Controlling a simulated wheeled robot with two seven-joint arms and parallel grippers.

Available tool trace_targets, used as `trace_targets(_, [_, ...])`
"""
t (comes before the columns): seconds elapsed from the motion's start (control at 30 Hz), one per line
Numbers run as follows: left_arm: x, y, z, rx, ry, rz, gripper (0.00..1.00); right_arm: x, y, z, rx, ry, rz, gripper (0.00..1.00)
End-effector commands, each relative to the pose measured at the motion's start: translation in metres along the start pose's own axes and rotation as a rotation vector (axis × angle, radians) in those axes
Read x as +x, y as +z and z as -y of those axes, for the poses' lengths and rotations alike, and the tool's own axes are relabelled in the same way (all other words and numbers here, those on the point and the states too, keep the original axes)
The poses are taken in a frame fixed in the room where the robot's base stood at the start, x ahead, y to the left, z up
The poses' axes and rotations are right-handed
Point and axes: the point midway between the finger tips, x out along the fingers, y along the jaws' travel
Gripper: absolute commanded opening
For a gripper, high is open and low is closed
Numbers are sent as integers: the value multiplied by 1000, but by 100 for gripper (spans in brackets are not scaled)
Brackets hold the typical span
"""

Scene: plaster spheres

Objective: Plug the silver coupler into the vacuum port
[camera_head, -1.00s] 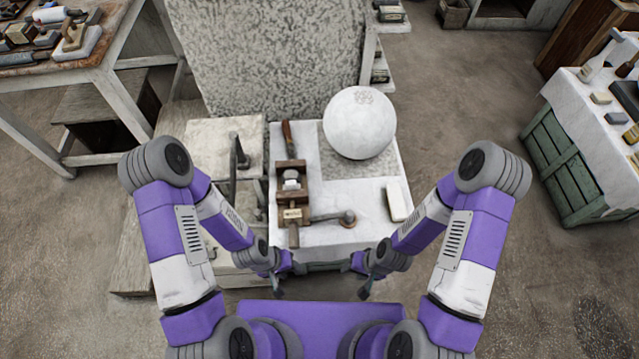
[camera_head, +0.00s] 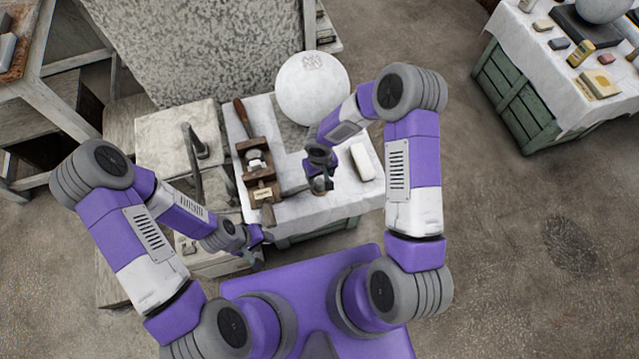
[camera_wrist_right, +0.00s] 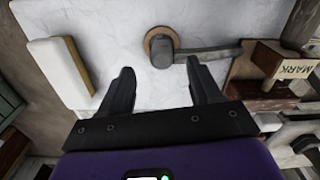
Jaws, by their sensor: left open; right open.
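A grey elbow-shaped metal piece (camera_wrist_right: 195,52) lies on the white tabletop, its round end inside a tan ring; I cannot tell whether it is the coupler or the port. In the head view its rod (camera_head: 294,191) shows left of my right gripper. A small silver piece (camera_head: 256,160) sits in a wooden block holder (camera_head: 262,192) with a label. My right gripper (camera_wrist_right: 160,72) is open and empty, the ringed end ahead between its fingertips. It hangs over the table in the head view (camera_head: 320,187). My left gripper (camera_head: 256,238) is at the table's front left, apart from these things.
A large white sphere (camera_head: 312,88) stands at the table's back. A cream block (camera_head: 362,162) lies right of my right gripper and shows in the wrist view (camera_wrist_right: 58,72). A wooden-handled tool (camera_head: 243,115) lies behind the holder. A stone-topped stand (camera_head: 170,150) is to the left.

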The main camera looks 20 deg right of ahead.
Motion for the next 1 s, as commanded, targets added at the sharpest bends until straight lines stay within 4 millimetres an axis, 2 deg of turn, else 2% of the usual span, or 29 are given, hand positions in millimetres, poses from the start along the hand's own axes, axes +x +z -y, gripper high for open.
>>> trace_targets(0.4, [15,-1,6,0,0,0,43,58,-2,2,0,-4,3,63])
trace_targets(0.7, [16,-1,6,0,0,0,43,62,-2,2,2,-4,0,63])
trace_targets(0.77, [16,-1,6,0,0,0,43,62,-2,2,2,-4,1,57])
trace_targets(1.0, [16,-1,6,0,0,0,43,62,-2,2,1,-4,1,20])
